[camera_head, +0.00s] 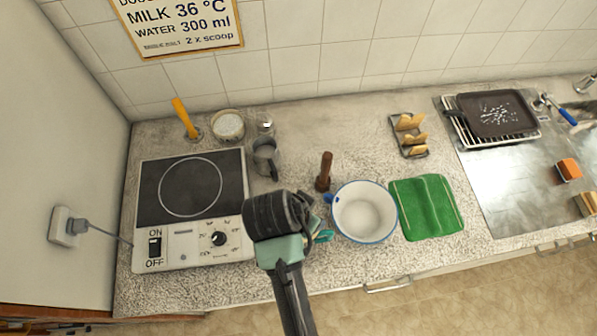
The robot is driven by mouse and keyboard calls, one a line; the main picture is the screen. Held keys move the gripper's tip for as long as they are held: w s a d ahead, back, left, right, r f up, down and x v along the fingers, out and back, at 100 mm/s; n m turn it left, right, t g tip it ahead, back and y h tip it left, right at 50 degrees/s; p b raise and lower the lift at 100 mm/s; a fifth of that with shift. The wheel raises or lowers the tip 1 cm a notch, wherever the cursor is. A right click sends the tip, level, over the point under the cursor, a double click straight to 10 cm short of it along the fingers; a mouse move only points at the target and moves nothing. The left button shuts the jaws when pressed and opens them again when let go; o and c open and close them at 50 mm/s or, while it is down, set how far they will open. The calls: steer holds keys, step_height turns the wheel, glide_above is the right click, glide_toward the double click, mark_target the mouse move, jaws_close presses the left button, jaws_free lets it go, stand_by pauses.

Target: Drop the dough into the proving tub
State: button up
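A white enamel pan with a blue rim (365,212) stands on the counter at the centre. Its inside looks pale, and I cannot tell whether that is dough or the bare bottom. Nothing in view is clearly a proving tub or a lump of dough. A small round container with white contents (229,125) stands behind the hob. My gripper (322,236) is just left of the pan, near its blue handle. My dark wrist hides most of it, and only bits of teal show, so its opening and anything in it are hidden.
A hob (192,187) with a control panel is at left. A metal jug (266,158), a brown wooden object (324,172) and a rack of bread slices (409,134) stand behind. A green cloth (426,207) lies right of the pan. A dark tray (497,113) sits at far right.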

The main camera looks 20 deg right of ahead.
steer(key=shift+f+b, duration=0.3)
steer(key=shift+f, duration=0.3)
steer(key=shift+r, duration=0.1)
steer(key=o, duration=1)
steer(key=shift+o, duration=0.2)
steer(key=p+v, duration=0.2)
steer(key=v, duration=1.1)
steer(key=shift+p, duration=0.4)
